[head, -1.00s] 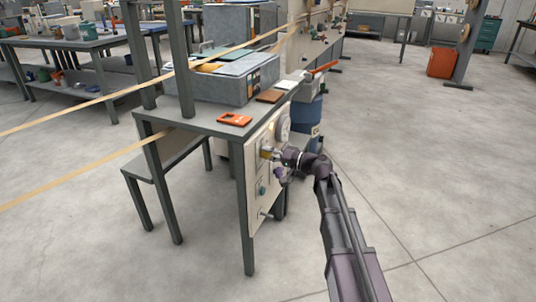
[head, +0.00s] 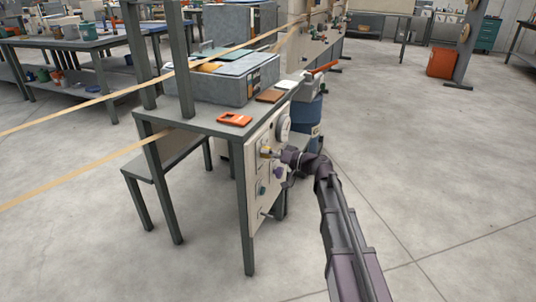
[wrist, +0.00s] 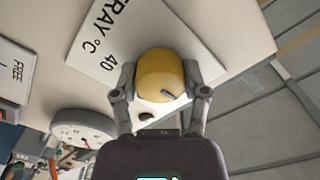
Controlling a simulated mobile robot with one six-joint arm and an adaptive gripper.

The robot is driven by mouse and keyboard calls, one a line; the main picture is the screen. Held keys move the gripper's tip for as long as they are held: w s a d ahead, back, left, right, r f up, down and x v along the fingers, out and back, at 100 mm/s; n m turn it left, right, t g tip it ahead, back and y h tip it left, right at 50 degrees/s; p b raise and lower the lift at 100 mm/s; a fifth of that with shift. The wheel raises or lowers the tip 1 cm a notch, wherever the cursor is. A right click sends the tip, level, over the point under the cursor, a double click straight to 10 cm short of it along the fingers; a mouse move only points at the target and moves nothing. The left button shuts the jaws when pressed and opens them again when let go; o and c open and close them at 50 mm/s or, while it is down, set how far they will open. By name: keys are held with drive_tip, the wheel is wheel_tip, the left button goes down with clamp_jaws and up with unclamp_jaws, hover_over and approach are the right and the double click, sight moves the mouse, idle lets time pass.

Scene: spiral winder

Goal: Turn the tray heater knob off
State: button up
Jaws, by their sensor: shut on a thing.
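The yellow tray heater knob (wrist: 160,75) sits between my gripper's two fingers in the wrist view. A dark pointer mark shows on its lower right. A white plate (wrist: 105,40) beside it reads "TRAY °C" and "40". My gripper (wrist: 160,82) is shut on the knob from both sides. The fingers are too small to make out there.
The panel also carries a round gauge (head: 283,128), a teal knob (head: 262,190) and a lower lever (head: 266,214). The bench top (head: 190,122) holds an orange frame-like object (head: 234,119) and a grey box (head: 225,85). A blue drum (head: 309,112) stands behind.

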drive_tip(key=o, duration=1.1)
drive_tip(key=shift+o, duration=0.2)
drive_tip(key=v, duration=1.2)
drive_tip(key=s+d+f+m+g+h+p, duration=0.1)
drive_tip(key=s+f+m+g+h+p, duration=0.2)
drive_tip(key=s+f+h, duration=0.65)
drive_tip(key=s+d+f+m+g+h+p, duration=0.25)
drive_tip(key=s+d+h, duration=0.45)
drive_tip(key=s+d, duration=0.4)
wheel_tip(320, 180, up, 38)
drive_tip(key=p, duration=3.8)
drive_tip(key=shift+s+a+f+g+p, duration=0.15)
drive_tip(key=shift+s+a+g+p, duration=0.2)
drive_tip(key=shift+s, duration=0.15)
